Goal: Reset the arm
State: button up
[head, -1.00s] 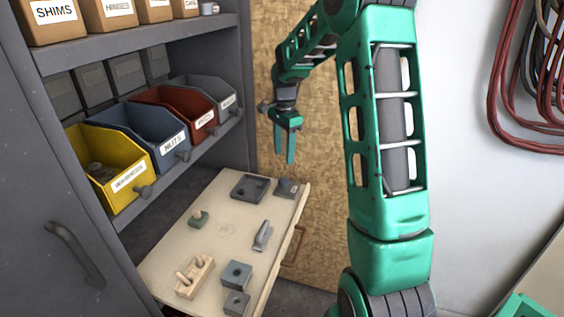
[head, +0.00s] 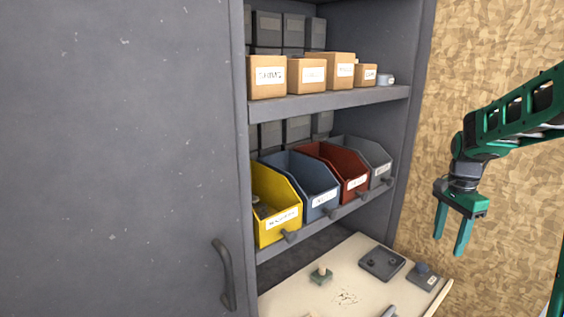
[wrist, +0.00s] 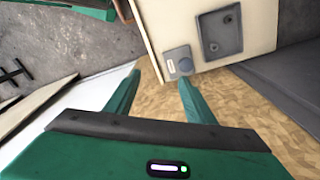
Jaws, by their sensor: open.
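My gripper (head: 450,233) hangs at the right in the head view, in front of the particle-board wall. Its two green fingers point down, stand apart and hold nothing. It is to the right of the cabinet and above the right end of the pull-out tray (head: 294,296). In the wrist view my gripper (wrist: 155,85) shows its two fingers spread, with bare board wall and part of the tray (wrist: 168,25) beyond them. The arm reaches in from the right edge of the head view.
A yellow bin (head: 273,207), a blue bin (head: 303,184), a red bin (head: 333,171) and a grey bin (head: 364,157) stand on the cabinet shelf. A dark plate (head: 381,263) and a knobbed block (head: 423,276) lie on the tray. The closed grey door (head: 120,150) fills the left.

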jog(key=s+a+n, duration=0.1)
jog(key=s+n, duration=0.2)
jog(key=s, duration=0.7)
jog(key=s+a+r+n, duration=0.1)
jog(key=s+a+n, duration=0.1)
jog(key=s, duration=0.8)
jog(key=s+a+n, duration=0.2)
jog(key=s+n, duration=0.2)
jog(key=s, duration=0.6)
jog(key=shift+a+r+y, duration=0.15)
jog(key=shift+r+y, duration=0.1)
jog(key=shift+y, duration=0.15)
jog(key=shift+s, duration=0.1)
jog(key=shift+w+f, duration=0.25)
jog(key=shift+w, duration=0.35)
